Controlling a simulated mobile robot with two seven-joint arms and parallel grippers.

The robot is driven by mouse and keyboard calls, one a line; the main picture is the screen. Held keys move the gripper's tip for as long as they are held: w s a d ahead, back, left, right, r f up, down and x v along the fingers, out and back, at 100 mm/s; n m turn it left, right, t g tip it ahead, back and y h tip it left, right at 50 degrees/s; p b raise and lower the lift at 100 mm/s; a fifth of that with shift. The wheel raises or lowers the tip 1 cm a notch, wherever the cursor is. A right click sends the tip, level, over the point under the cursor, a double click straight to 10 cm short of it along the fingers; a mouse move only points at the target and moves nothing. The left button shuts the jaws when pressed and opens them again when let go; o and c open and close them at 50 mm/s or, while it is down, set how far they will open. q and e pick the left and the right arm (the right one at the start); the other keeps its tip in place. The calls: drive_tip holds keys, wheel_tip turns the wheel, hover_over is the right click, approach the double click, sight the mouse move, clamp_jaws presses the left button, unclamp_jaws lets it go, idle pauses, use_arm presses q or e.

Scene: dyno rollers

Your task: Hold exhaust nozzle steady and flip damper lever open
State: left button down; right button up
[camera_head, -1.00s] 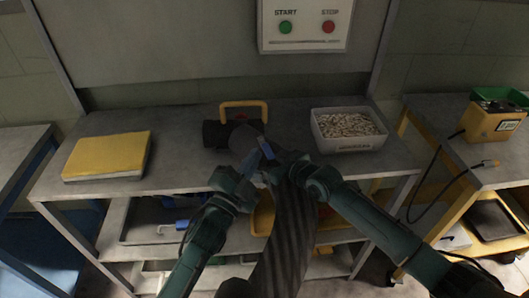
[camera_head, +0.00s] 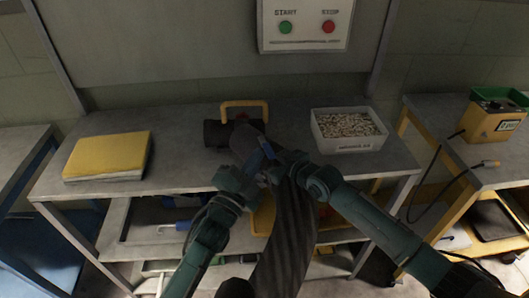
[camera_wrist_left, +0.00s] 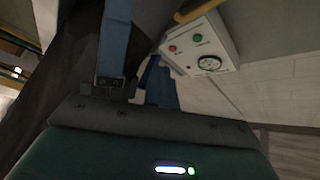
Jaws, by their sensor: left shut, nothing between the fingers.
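The exhaust nozzle (camera_head: 247,140) is a dark grey piece with a wide black end and a yellow handle, on the bench in the head view. A dark corrugated hose (camera_head: 284,240) runs from it toward me. My left gripper (camera_head: 267,149) is shut and empty, its blue fingers right by the nozzle's near side; whether they touch it I cannot tell. My right gripper (camera_head: 288,163) is at the hose end of the nozzle, its fingers hidden. I cannot make out the damper lever. The left wrist view shows blue finger parts and a dark surface (camera_wrist_left: 45,100).
A yellow pad (camera_head: 105,153) lies at the bench's left. A white bin of small pale pieces (camera_head: 318,133) stands at the right. A START/STOP panel (camera_head: 305,45) is on the wall behind. A yellow-and-green unit (camera_head: 492,120) is on the right-hand table. Bench between pad and nozzle is clear.

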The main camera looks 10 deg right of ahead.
use_arm(q)
drive_tip(key=shift+d+r, duration=0.1)
drive_tip(key=shift+d, duration=0.6)
use_arm(e)
drive_tip(key=shift+s+a+r, duration=0.1)
drive_tip(key=shift+s+a, duration=0.05)
drive_tip(key=shift+a, duration=0.25)
use_arm(q)
drive_tip(key=shift+w+d, duration=0.2)
drive_tip(key=shift+d, duration=0.5)
use_arm(e)
drive_tip(key=shift+s, duration=0.1)
idle(0.4)
use_arm(q)
drive_tip(key=shift+s+a+f, duration=0.2)
drive_tip(key=shift+s+a, duration=0.15)
drive_tip(key=shift+a, duration=0.15)
use_arm(e)
drive_tip(key=shift+d, duration=0.1)
use_arm(q)
drive_tip(key=shift+s+a+r, duration=0.35)
drive_tip(key=shift+a+r, duration=0.05)
drive_tip(key=shift+a, duration=0.05)
drive_tip(key=shift+s+a+f, duration=0.1)
drive_tip(key=shift+s+a, duration=0.1)
drive_tip(key=shift+a, duration=1.15)
drive_tip(key=shift+s+a, duration=0.2)
drive_tip(key=shift+a, duration=1.15)
use_arm(e)
drive_tip(key=shift+d, duration=0.1)
